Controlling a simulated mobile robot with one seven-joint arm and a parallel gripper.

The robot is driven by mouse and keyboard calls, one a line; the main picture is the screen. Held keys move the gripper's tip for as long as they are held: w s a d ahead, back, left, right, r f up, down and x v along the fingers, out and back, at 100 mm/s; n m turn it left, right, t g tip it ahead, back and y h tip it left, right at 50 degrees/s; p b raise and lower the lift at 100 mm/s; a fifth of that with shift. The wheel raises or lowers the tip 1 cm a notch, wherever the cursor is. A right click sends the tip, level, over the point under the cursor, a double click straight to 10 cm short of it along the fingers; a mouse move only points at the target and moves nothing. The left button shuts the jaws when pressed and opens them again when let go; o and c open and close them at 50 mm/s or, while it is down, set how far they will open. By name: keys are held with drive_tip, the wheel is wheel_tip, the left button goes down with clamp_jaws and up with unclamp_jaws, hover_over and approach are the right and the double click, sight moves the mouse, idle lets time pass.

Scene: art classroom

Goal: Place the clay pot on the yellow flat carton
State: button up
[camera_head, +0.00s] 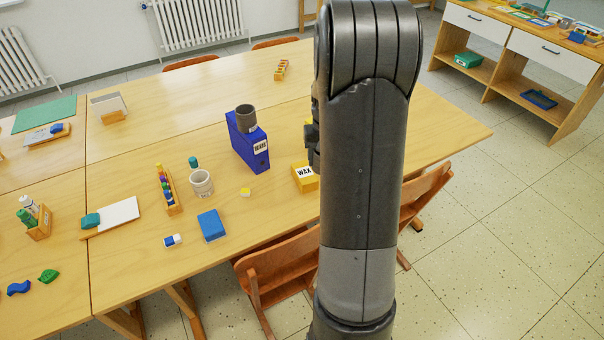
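The yellow flat carton (303,178), marked WAX, lies on the table just left of my arm, its right part hidden by the arm. A dark grey-brown cylindrical pot (246,118) stands upright on top of a blue box file (246,148). A pale grey pot (201,183) with lettering stands on the table further left. I cannot tell which of the two is the clay pot. My gripper (313,141) is mostly hidden behind my arm; only a dark edge shows, above and beyond the carton. Its fingers and any contents cannot be made out.
A wooden rack of coloured pieces (167,190), a blue box (211,225), a small yellow block (245,192) and a teal cylinder (194,162) stand near the pale pot. Chairs (278,275) line the front edge. The table between box file and back edge is mostly clear.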

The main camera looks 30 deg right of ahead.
drive_tip(key=d+r, duration=0.2)
drive_tip(key=d, duration=0.4)
hover_over(304, 172)
wheel_tip(304, 172, down, 7)
drive_tip(key=shift+d+f, duration=0.1)
drive_tip(key=shift+f, duration=2.05)
drive_tip(key=shift+f, duration=0.1)
drive_tip(key=o, duration=1.1)
